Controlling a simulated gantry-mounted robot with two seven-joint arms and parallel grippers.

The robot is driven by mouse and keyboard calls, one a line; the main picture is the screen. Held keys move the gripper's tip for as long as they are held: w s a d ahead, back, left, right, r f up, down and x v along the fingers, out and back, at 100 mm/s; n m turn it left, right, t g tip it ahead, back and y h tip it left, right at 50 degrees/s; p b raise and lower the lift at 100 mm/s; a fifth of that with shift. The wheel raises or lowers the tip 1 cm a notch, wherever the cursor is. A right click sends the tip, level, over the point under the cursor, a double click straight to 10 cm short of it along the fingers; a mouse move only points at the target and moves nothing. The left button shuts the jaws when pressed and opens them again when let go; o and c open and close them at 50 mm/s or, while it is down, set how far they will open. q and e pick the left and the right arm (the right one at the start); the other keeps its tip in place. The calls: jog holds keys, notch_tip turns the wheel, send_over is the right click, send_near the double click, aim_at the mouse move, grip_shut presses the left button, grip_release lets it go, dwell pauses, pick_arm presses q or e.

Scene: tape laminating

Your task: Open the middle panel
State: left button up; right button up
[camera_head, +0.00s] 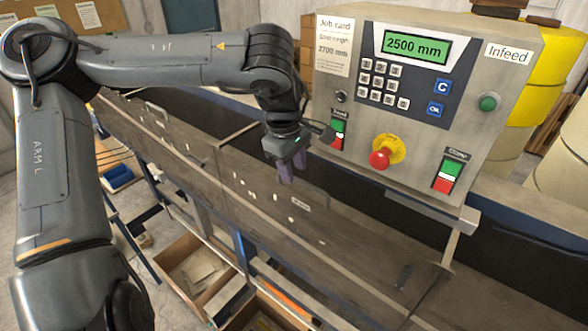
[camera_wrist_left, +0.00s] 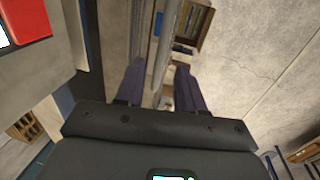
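The middle panel (camera_head: 262,190) is a long dark grey cover on the machine's front, and it looks closed. A small pale handle-like piece (camera_head: 300,204) is on it, just right of and below my left gripper (camera_head: 287,172). The gripper points down in front of the panel. In the left wrist view its two purple fingers (camera_wrist_left: 159,88) stand apart, with a narrow grey strip (camera_wrist_left: 167,45) running between or behind them. I cannot tell whether the fingers touch anything. My right gripper is not in view.
A control box (camera_head: 425,95) with a display, keypad and red stop knob stands close to the right of my left gripper. Open crates (camera_head: 190,270) sit below the panels. Yellow drums (camera_head: 550,60) stand at the back right.

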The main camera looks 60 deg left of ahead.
pick_arm(q)
jog(key=shift+w+a+f, duration=0.1)
jog(key=shift+w+f, duration=0.05)
jog(key=shift+f, duration=0.8)
jog(key=shift+c, duration=0.5)
grip_shut()
